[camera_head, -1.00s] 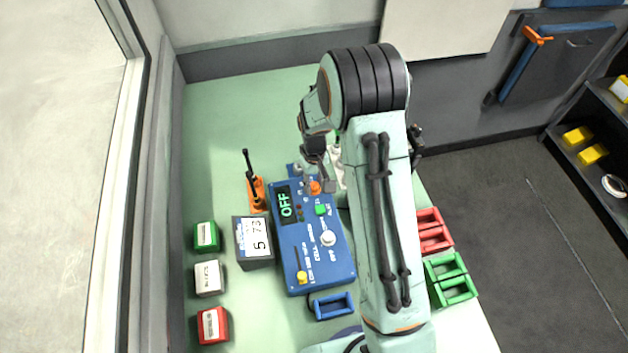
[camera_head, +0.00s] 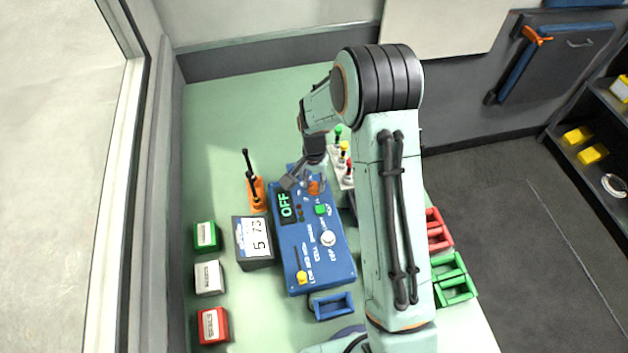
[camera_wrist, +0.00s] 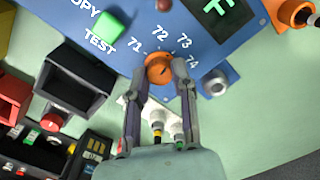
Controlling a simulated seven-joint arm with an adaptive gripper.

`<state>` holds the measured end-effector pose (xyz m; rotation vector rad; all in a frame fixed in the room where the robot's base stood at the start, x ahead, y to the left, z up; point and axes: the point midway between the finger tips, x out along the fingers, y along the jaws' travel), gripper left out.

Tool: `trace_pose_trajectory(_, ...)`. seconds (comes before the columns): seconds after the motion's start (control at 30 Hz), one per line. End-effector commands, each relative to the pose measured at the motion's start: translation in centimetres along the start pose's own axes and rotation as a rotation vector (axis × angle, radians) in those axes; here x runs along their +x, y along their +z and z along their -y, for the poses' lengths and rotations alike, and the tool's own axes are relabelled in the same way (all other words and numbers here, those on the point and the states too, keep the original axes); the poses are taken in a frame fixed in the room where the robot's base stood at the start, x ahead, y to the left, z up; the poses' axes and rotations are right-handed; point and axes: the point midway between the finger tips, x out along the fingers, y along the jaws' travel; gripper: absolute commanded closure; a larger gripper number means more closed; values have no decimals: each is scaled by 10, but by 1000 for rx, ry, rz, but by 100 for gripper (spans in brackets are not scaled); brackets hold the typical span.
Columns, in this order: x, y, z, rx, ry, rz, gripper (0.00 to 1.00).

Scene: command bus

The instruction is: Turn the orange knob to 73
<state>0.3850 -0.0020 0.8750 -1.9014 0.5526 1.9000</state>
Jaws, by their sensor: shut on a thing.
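The orange knob (camera_head: 316,187) is at the far end of the blue panel (camera_head: 335,262). My gripper (camera_head: 305,182) is down at it. In the wrist view, the fingers of my gripper (camera_wrist: 160,72) stand on both sides of the orange knob (camera_wrist: 158,66), shut on it. Labels 71, 72, 73 and 74 fan around the knob; 73 (camera_wrist: 184,41) is at its upper right. A small dark mark shows on the knob, but I cannot tell exactly which number it points to.
A grey box with a white card (camera_head: 257,237) reading 5 and 73 stands left of the panel. An orange-based black lever (camera_head: 254,188) is near it. Coloured toggles (camera_head: 344,158) stand close behind my gripper. A green button (camera_head: 321,210) and white knob (camera_head: 328,238) are on the panel.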

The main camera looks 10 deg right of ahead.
Motion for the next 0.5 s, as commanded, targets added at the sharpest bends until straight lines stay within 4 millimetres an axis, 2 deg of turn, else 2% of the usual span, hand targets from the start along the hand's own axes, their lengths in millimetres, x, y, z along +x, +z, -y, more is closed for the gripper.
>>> trace_pose_trajectory(0.2,1,1,-1,127,2,3,100)
trace_pose_trajectory(0.5,1,1,0,209,1,3,100)
